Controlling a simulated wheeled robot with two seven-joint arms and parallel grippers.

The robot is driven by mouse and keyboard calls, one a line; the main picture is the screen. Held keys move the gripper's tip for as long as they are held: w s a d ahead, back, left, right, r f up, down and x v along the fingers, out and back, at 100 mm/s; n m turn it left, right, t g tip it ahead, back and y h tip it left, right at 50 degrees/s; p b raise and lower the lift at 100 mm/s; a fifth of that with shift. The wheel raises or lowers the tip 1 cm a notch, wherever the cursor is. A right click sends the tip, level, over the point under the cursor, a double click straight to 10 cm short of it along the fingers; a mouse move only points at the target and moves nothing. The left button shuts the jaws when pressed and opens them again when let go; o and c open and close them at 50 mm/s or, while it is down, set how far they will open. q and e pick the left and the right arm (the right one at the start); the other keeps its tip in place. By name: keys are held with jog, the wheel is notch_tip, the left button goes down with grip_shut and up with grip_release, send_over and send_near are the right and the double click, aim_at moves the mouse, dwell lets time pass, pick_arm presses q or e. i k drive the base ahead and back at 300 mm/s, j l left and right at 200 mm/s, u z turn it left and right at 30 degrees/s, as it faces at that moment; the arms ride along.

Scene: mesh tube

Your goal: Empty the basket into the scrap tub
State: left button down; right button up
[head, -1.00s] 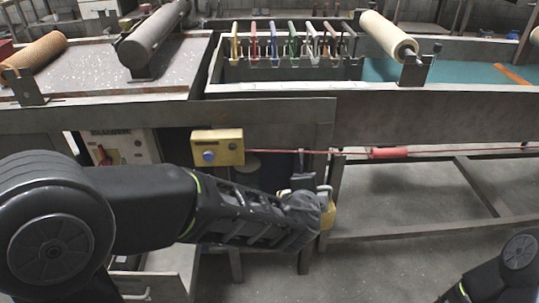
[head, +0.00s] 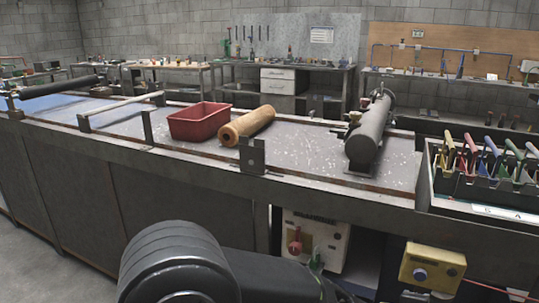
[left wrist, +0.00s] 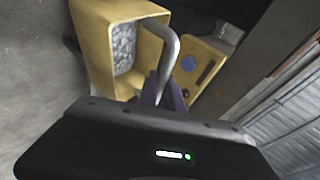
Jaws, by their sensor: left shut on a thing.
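A yellow basket (left wrist: 108,38) with a grey, rough-looking face and a curved grey metal handle (left wrist: 170,55) fills the upper left of the left wrist view. My left gripper (left wrist: 168,92) is shut on the handle; the exact contact is partly hidden by its dark fingers. I cannot see how much is inside the basket. In the head view only my left arm shows at the bottom; the gripper and basket are out of that picture. A red open tub (head: 200,121), apparently the scrap tub, stands on the speckled bench top. My right gripper is not in view.
A metal bracket (head: 252,157) rises from the bench's front edge. A yellow button box (head: 432,268) hangs low at the right; a tool rack (head: 485,170) sits above.

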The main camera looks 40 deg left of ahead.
aim_at(195, 124)
jog(key=j+u, duration=0.4)
jog(key=j, duration=2.25)
